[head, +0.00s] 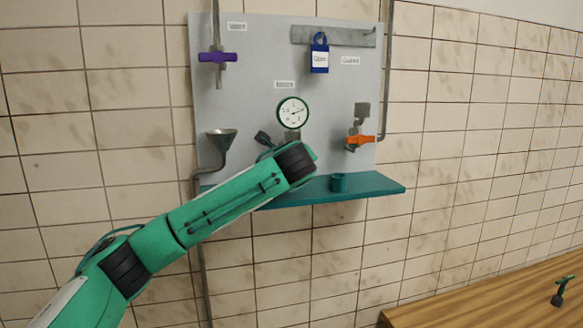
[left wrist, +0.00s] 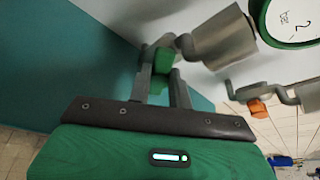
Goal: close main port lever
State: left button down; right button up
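In the left wrist view, a green lever handle (left wrist: 163,60) on a grey pipe fitting sits between the two fingers of my left gripper (left wrist: 162,80). The fingers stand narrow and appear to touch it on both sides. In the head view, my left arm reaches up from the lower left to just below the round gauge (head: 293,113). My green and black wrist hides the handle and most of the left gripper there. My right gripper is in neither view.
A purple lever (head: 217,57) is upper left on the grey panel (head: 255,50); an orange lever (head: 360,140) is at right. A funnel (head: 221,138) is left. A teal shelf (head: 375,188) juts out below; a wooden table (head: 480,295) is lower right.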

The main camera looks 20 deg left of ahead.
pick_arm(q)
jog(key=shift+f, duration=0.1)
jog(key=n+b, duration=0.1)
jog(key=b, duration=0.1)
jog(key=n+t+h+b, duration=0.1)
jog(key=shift+s+a+f+b, duration=0.1)
jog(key=shift+a+f+b, duration=0.05)
jog(key=shift+f+b, duration=0.2)
jog(key=n+t+b, duration=0.1)
jog(key=n+b, duration=0.1)
jog(key=shift+f+b, duration=0.1)
jog(key=shift+b, duration=0.3)
jog(key=shift+a+n+t+h+b, duration=0.1)
jog(key=shift+n+t+h+b, duration=0.2)
jog(key=shift+n+b, duration=0.3)
jog(key=c, duration=1.3)
grip_release()
jog(key=shift+s, duration=0.2)
